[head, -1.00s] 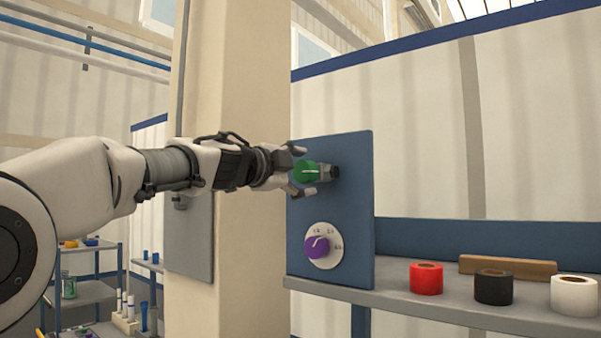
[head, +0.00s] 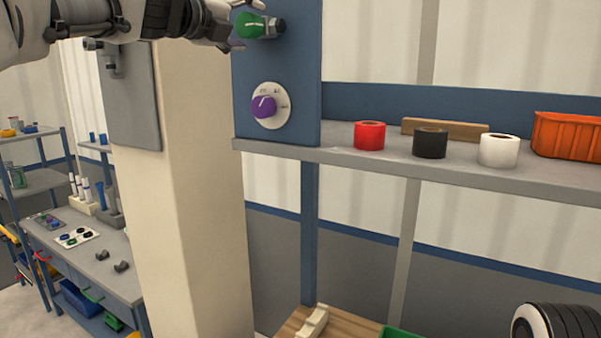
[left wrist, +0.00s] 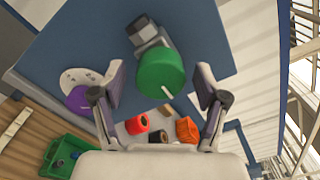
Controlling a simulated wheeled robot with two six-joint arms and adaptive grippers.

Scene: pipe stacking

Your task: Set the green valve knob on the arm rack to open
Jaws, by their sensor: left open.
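The green valve knob (head: 250,25) sits on a grey valve body (head: 274,27) that sticks out from the blue panel (head: 300,60) of the rack. A white line marks its face. My left gripper (head: 238,24) is at the knob, partly cut off by the top edge of the head view. In the left wrist view my left gripper (left wrist: 160,84) is open, with the green knob (left wrist: 162,76) between its spread fingers and gaps on both sides. My right gripper is not in view.
A purple knob (head: 264,107) on a white dial is below the green one. The shelf (head: 350,163) holds red tape (head: 370,135), black tape (head: 430,143), white tape (head: 498,150), a wooden block (head: 445,128) and an orange bin (head: 567,135). A beige pillar (head: 196,190) stands left.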

